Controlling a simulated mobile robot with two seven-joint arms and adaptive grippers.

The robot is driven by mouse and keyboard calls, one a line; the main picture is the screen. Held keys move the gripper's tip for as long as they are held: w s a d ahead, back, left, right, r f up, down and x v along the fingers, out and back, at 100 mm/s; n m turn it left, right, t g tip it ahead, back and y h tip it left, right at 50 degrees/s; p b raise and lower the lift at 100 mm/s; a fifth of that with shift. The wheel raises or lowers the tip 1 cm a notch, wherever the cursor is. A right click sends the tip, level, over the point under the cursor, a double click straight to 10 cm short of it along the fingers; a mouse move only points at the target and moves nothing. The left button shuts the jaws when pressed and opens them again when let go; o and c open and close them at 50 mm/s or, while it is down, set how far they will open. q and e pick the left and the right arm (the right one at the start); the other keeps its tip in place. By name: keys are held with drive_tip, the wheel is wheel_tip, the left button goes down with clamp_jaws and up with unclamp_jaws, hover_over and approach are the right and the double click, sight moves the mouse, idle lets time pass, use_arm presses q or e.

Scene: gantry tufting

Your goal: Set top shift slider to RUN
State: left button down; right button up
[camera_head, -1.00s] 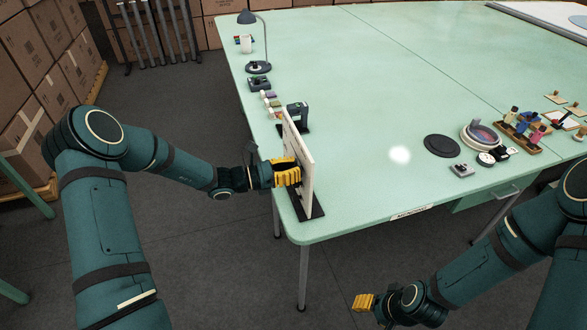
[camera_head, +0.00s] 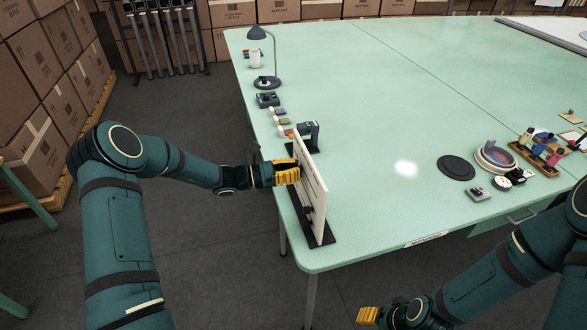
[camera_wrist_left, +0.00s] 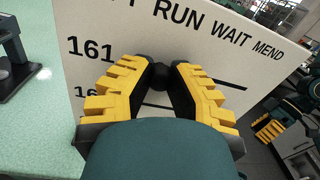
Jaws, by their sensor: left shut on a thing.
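A thin white board (camera_head: 313,190) stands upright on a black base at the table's near left corner. In the left wrist view the board (camera_wrist_left: 90,20) shows the words RUN, WAIT and MEND along its top, and 161 beside the upper slot. My left gripper (camera_head: 298,171) reaches the board's face from the left. In the wrist view its yellow-padded fingers (camera_wrist_left: 160,74) are shut on the dark round knob (camera_wrist_left: 158,72) of the upper slider. The knob appears roughly below RUN; its exact alignment is hard to tell. A lower dark knob (camera_head: 308,210) shows below the gripper. My right gripper (camera_head: 367,315) hangs low, off the table.
A dark device (camera_head: 310,134) stands just behind the board. A lamp (camera_head: 267,82) and small items line the left edge. A black disc (camera_head: 456,168), a round dish (camera_head: 495,158) and a tray of figures (camera_head: 540,155) sit at right. The table middle is clear.

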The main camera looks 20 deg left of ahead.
use_arm(q)
drive_tip(key=shift+w+a+r, duration=0.1)
drive_tip(key=shift+w+r, duration=0.1)
drive_tip(key=c, duration=1.1)
unclamp_jaws()
drive_tip(key=shift+o, duration=1.3)
drive_tip(key=shift+w+f, duration=0.1)
drive_tip(key=shift+f, duration=0.05)
drive_tip(key=v, duration=1.2)
